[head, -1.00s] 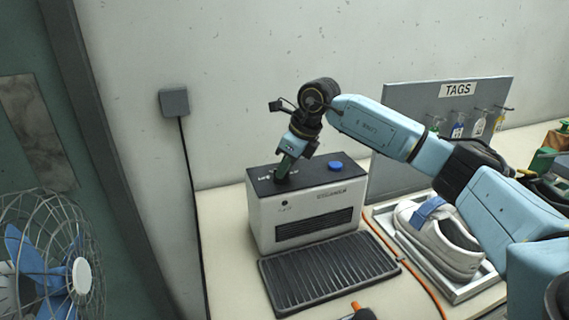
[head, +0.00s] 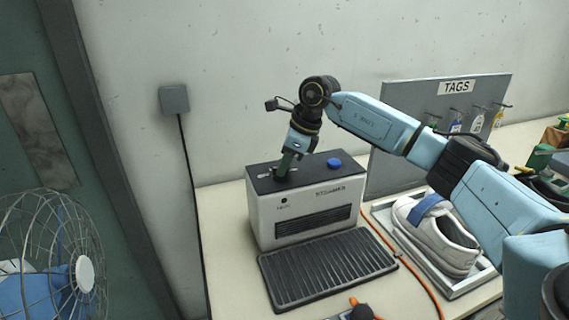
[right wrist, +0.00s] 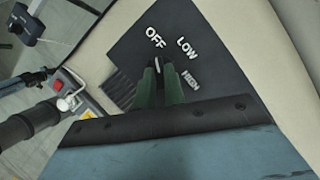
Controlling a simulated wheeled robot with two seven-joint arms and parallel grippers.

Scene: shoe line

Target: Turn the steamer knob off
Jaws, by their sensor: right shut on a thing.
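The steamer (head: 305,212) is a white box with a black top, a slotted front and a ribbed dark plate before it. My right gripper (head: 281,173) reaches down onto the left part of its top. In the right wrist view my right gripper's green fingers (right wrist: 160,84) are shut on the knob (right wrist: 157,64), which is mostly hidden between them. A pale mark on the knob points roughly towards the printed OFF label (right wrist: 154,38). LOW and HIGH are printed to the right of OFF. My left gripper is not in view.
A blue button (head: 334,163) is on the steamer's top. A white shoe (head: 437,236) sits in a metal tray (head: 456,289) to the right, before the TAGS board (head: 400,104). An orange cord (head: 425,284) runs between. A caged fan (head: 48,262) stands at left.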

